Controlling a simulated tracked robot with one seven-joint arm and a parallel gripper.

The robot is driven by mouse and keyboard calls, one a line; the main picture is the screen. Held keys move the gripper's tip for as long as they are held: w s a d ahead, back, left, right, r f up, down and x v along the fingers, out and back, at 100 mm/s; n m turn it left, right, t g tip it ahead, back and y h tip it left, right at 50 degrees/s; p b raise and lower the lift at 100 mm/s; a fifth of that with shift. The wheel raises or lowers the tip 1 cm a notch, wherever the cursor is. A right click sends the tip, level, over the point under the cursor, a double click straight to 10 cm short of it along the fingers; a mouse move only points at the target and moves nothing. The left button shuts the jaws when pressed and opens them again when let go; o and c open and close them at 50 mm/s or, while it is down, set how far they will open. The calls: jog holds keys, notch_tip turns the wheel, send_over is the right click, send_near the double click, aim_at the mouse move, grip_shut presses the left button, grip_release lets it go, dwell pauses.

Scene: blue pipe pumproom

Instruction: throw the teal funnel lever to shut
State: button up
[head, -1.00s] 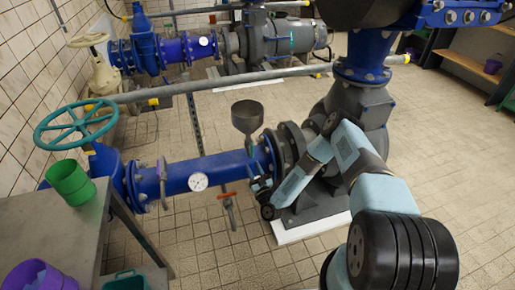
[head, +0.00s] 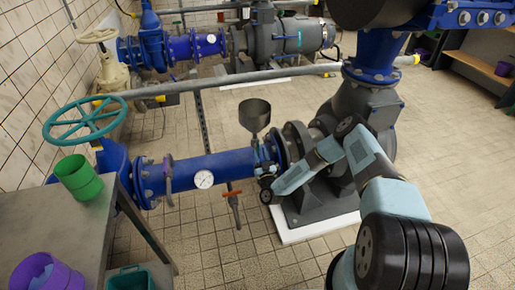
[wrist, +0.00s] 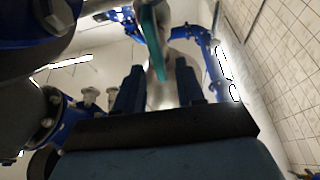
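The grey funnel (head: 254,115) stands upright above the blue pipe, left of the pump flange, in the head view. In the wrist view the teal lever (wrist: 154,45) hangs as a narrow bar in front of the funnel's pale body. My gripper (head: 266,170) is at the pipe just below the funnel in the head view, where it hides most of the lever. In the wrist view my gripper (wrist: 159,82) has its two dark fingers apart. The lever's lower end shows between them, nearer the right finger. I cannot tell whether it touches either finger.
The blue pipe (head: 215,168) carries a gauge (head: 203,179) and a small red-handled tap (head: 232,195) left of my gripper. A teal handwheel (head: 85,120) and a table (head: 60,225) with cups stand at left. Open tiled floor lies in front.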

aim_at(259, 149)
jog(key=shift+x, duration=1.75)
